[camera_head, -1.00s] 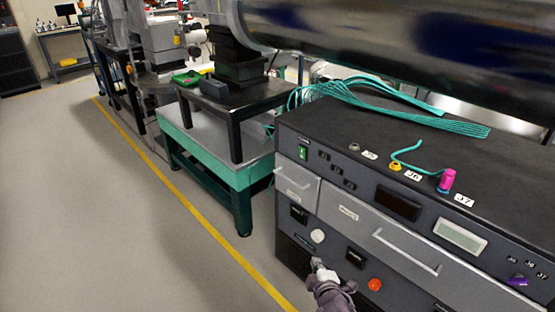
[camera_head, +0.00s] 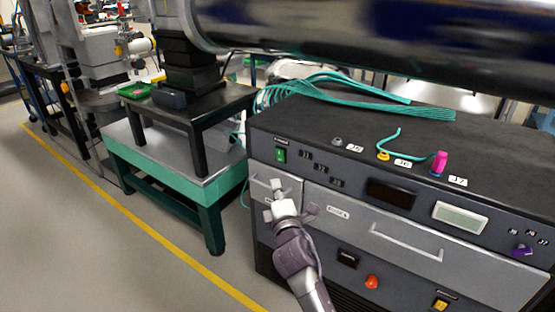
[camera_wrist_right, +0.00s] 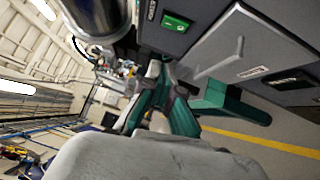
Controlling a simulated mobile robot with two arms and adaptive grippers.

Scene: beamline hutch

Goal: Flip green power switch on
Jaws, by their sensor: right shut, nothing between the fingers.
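The green power switch (camera_head: 281,155) is a small green rocker at the upper left of the dark rack's front panel. It also shows in the right wrist view (camera_wrist_right: 176,22), near the top. My right gripper (camera_head: 276,186) is shut and empty, in front of the small grey drawer (camera_head: 261,187) and a little below the switch. It appears apart from the switch. In the right wrist view a large grey part of my gripper fills the bottom. My left gripper is not in view.
The rack top (camera_head: 300,118) carries teal cables (camera_head: 350,92), connectors and a pink plug (camera_head: 440,160). A drawer handle (camera_head: 405,243) sticks out right of my gripper. A large metal cylinder (camera_head: 380,40) hangs above the rack. A teal-framed table (camera_head: 120,150) stands left; the floor there is free.

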